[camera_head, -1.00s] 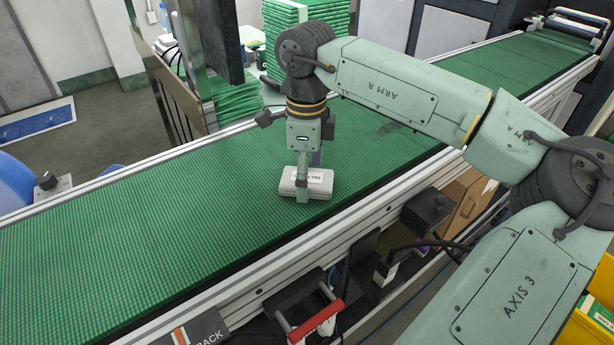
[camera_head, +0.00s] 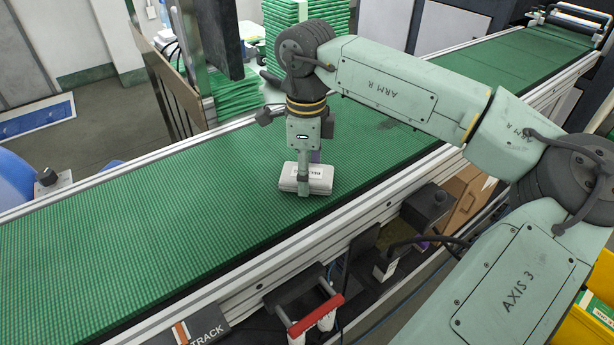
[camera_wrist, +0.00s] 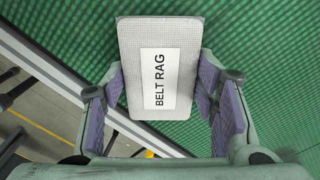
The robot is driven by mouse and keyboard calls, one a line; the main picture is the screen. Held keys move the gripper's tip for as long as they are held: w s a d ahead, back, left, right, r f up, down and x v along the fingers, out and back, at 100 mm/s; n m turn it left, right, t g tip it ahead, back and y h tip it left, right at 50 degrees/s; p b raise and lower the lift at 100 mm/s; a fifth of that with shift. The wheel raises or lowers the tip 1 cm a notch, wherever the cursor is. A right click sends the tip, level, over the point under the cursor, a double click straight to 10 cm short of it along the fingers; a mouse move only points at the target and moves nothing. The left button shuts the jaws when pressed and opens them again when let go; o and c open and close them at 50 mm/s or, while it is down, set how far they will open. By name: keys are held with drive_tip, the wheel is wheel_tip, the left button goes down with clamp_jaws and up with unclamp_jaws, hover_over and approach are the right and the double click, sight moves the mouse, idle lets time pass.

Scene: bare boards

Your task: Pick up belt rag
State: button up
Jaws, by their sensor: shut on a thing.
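The belt rag (camera_head: 318,180) is a pale grey, folded block with a white label. It is on or just above the green conveyor belt, near the belt's front rail; I cannot tell whether it touches the belt. In the wrist view the belt rag (camera_wrist: 183,60) shows its label reading "BELT RAG". My gripper (camera_head: 304,185) points down over it, with one finger in front of the rag. In the wrist view my gripper (camera_wrist: 160,95) has its purple-padded fingers on both sides of the rag, shut on it. The rag's underside is hidden.
The green belt (camera_head: 130,230) runs from front left to back right and is mostly clear. A metal rail (camera_head: 250,300) edges its front. A red-handled item (camera_head: 316,316) sits below the rail. Stacked green sheets (camera_head: 290,35) stand behind the belt.

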drive_tip(key=shift+c, duration=0.5)
drive_tip(key=shift+r, duration=0.35)
wheel_tip(320, 180, up, 9)
drive_tip(key=b, duration=0.2)
drive_tip(key=shift+r, duration=0.15)
drive_tip(key=o, duration=0.6)
drive_tip(key=shift+c, duration=0.2)
drive_tip(key=c, duration=0.4)
drive_tip(key=shift+c, duration=0.2)
